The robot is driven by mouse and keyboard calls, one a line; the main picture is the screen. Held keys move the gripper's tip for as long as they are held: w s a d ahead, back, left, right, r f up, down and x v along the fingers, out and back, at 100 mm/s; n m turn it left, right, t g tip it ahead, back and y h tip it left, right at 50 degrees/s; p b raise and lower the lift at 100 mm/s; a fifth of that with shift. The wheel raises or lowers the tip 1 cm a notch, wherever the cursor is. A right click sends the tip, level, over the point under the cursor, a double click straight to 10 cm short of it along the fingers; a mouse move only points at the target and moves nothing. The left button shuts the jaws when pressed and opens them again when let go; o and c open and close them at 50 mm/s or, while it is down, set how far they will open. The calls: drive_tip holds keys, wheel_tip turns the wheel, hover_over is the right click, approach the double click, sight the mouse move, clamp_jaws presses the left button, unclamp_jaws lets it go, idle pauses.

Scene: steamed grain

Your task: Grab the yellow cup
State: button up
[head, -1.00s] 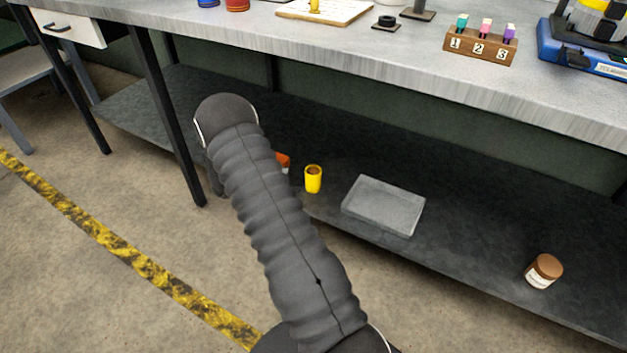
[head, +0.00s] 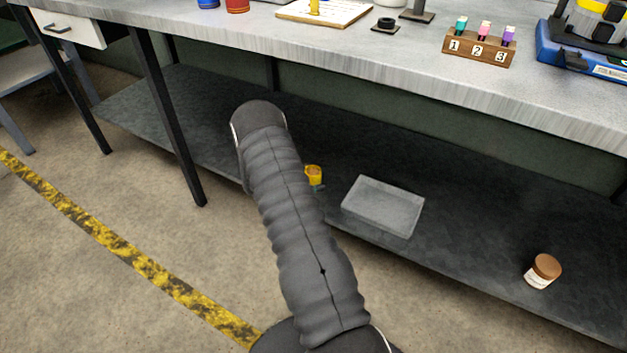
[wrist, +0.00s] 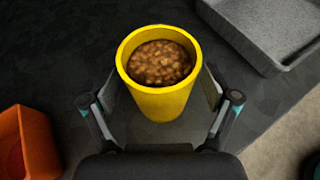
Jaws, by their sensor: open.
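The yellow cup (wrist: 160,103) stands upright on the dark lower shelf and holds brown grain-like pieces. In the head view the cup (head: 314,172) is partly hidden by my arm and gripper. My gripper (wrist: 160,100) is open, with one finger on the left of the cup and one on the right. The cup stands between the fingers. I cannot tell whether either finger touches it.
A grey tray (head: 360,219) lies on the shelf to the right of the cup. An orange container (wrist: 38,140) is at the lower left in the wrist view. The tabletop (head: 350,62) overhangs the shelf.

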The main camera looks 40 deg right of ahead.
drive_tip(key=c, duration=1.4)
drive_tip(key=shift+o, duration=0.2)
drive_tip(key=shift+r, duration=0.15)
